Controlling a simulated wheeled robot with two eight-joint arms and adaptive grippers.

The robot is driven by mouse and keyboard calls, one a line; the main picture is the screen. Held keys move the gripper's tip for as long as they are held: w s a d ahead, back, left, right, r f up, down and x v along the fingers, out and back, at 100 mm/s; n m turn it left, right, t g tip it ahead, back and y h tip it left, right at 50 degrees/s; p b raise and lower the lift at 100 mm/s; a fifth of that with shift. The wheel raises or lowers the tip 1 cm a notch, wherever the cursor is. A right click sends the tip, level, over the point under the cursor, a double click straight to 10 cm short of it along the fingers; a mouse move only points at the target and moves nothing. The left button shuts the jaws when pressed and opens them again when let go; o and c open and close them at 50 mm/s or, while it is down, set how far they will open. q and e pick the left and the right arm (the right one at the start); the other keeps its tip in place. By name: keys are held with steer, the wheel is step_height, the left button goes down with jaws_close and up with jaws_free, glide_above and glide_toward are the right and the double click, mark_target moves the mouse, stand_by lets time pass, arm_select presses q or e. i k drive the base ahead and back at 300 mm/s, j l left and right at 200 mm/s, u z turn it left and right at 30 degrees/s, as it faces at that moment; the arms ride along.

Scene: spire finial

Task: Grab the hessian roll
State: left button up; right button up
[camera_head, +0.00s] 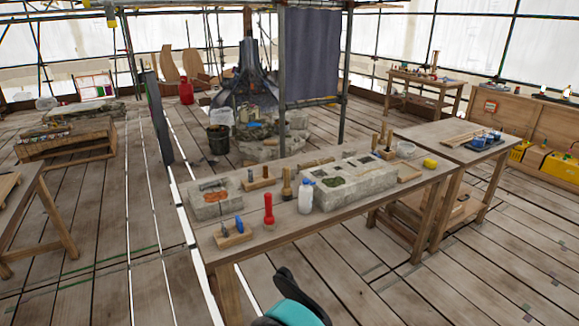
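I cannot make out the hessian roll for certain. A small brownish elongated piece (317,163) lies at the back edge of the long wooden workbench (350,215); it is too small to tell whether it is hessian.
The bench holds stone blocks (345,185), a white bottle (305,196), a red tool (268,209) and a yellow sponge (430,162). A second table (450,148) adjoins it at right. A low wooden shelf (70,147) stands at left. Plank floor in front is clear.

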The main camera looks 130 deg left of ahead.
mark_target(314, 163)
steer(key=u, duration=4.25)
steer(key=i+l+u, duration=0.25)
steer(key=i+l, duration=0.3)
steer(key=l, duration=0.1)
